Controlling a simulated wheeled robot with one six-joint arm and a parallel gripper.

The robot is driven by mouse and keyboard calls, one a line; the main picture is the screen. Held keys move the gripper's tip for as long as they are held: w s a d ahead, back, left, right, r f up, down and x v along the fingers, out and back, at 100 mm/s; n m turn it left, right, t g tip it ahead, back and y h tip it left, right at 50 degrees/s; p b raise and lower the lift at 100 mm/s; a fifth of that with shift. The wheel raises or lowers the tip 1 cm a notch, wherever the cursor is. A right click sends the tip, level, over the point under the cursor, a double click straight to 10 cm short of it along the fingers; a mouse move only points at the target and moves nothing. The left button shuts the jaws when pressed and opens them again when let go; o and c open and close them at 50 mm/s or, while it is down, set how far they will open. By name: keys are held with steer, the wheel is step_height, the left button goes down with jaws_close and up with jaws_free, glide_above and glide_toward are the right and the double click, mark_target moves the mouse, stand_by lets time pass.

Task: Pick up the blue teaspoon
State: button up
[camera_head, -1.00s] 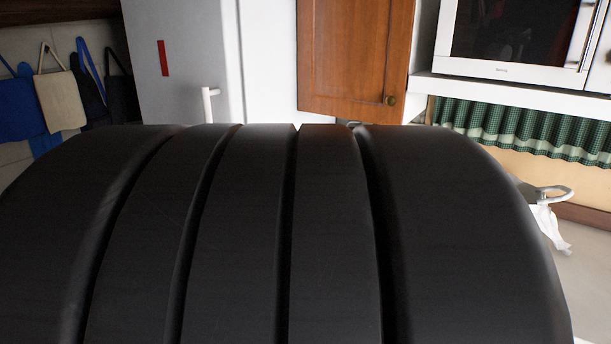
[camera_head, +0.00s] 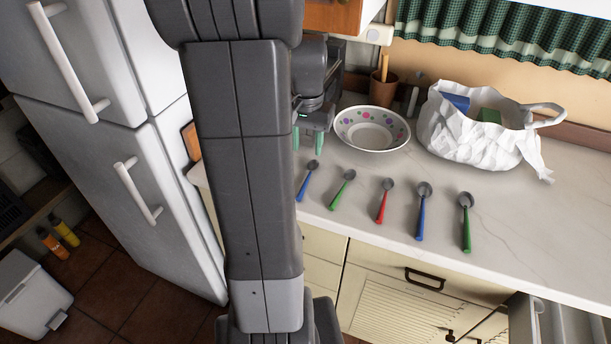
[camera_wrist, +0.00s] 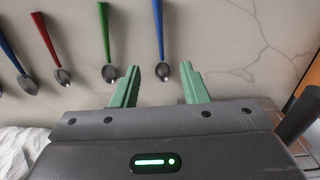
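Two blue spoons lie on the counter. The smaller one (camera_head: 306,181) is leftmost of a row of spoons; the larger blue spoon (camera_head: 421,215) is farther right. In the wrist view the smaller blue spoon (camera_wrist: 159,35) is the rightmost, its grey bowl toward my gripper. My gripper (camera_head: 309,142) has green fingers and is at the bowl end of that spoon. In the wrist view my gripper (camera_wrist: 160,70) is open and empty, with the bowl showing between its fingertips. The exact height of the fingers above the counter is unclear.
Green spoons (camera_head: 343,188) (camera_head: 466,224) and a red spoon (camera_head: 383,202) share the row. A dotted bowl (camera_head: 372,128) and a brown cup with a wooden handle (camera_head: 383,90) stand behind. A white bag (camera_head: 468,140) is at right. The white marble counter (camera_head: 540,215) is clear at right.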

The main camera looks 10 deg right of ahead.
glide_above(306, 180)
step_height(306, 180, down, 5)
steer(key=shift+w+d+r, duration=0.15)
steer(key=shift+f+p, duration=0.35)
steer(key=shift+f, duration=2.65)
jaws_close()
